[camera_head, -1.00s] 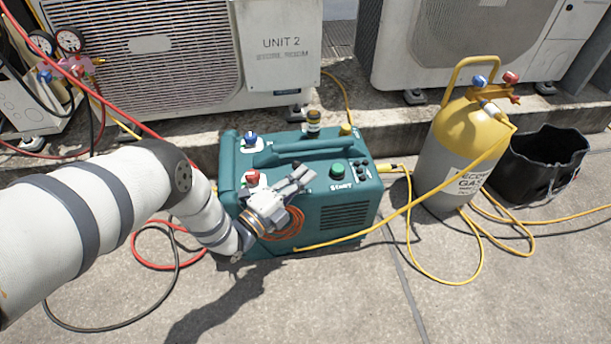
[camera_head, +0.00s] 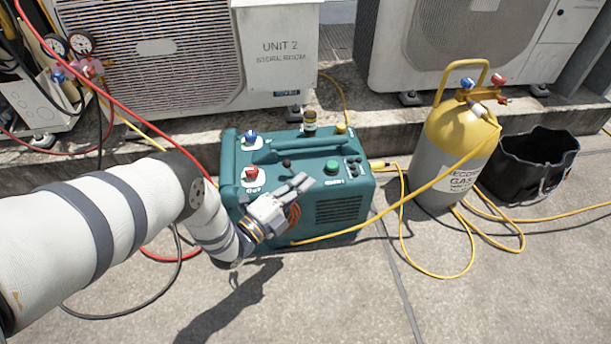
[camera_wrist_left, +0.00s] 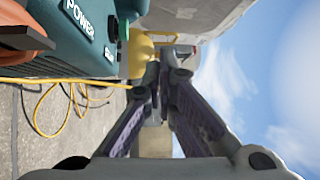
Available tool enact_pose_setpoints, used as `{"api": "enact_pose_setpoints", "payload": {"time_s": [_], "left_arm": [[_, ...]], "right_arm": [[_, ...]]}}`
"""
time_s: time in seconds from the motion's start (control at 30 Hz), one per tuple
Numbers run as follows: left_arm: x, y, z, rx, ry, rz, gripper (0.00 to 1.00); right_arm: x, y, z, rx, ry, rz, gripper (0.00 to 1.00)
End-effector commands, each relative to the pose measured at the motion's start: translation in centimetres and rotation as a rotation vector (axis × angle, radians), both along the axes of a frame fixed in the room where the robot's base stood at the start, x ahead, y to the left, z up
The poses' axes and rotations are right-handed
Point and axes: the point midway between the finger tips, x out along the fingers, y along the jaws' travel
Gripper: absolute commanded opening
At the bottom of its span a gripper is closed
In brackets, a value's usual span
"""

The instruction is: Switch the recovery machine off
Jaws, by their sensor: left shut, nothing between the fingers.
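The recovery machine (camera_head: 280,225) is a teal box with a carry handle on the paving, in the middle of the head view. Its top carries a red knob (camera_head: 252,175), a blue knob (camera_head: 250,138), a black knob (camera_head: 287,163), a green button (camera_head: 332,167) and small dark switches (camera_head: 353,168). My left gripper (camera_head: 303,182) is shut and empty at the machine's near top edge, left of the green button; contact cannot be told. In the left wrist view, its fingers (camera_wrist_left: 160,78) meet beside the teal housing (camera_wrist_left: 60,60), which bears a POWER label. My right gripper is out of view.
A yellow-and-grey gas cylinder (camera_head: 447,160) and a black bucket (camera_head: 536,165) stand to the right. Yellow hoses (camera_head: 404,240) cross the paving. Condenser units (camera_head: 277,55) stand behind on a ledge. A gauge manifold (camera_head: 75,68) is at left.

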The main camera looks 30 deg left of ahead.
Motion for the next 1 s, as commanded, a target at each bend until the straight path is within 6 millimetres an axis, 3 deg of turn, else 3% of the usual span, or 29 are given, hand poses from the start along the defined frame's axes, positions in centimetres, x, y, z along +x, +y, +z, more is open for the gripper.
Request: {"api": "enact_pose_setpoints", "payload": {"time_s": [0.1,0.3,0.9,0.97,1.0], "left_arm": [[-2.5,0.6,-1.3,0.0,0.0,0.002,0.0],[-5.3,1.2,-2.8,0.0,-0.002,0.001,0.0],[-6.2,1.4,-3.3,-0.004,0.005,0.002,0.0],[-6.8,1.2,-4.5,-0.033,0.066,0.01,0.0],[-7.9,1.0,-6.1,-0.076,0.151,0.022,0.0]], "right_arm": [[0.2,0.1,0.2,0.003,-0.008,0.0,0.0],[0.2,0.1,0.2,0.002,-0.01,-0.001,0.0],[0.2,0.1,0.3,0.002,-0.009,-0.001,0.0],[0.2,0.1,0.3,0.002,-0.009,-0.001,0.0],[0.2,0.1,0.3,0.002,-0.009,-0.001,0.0]]}}
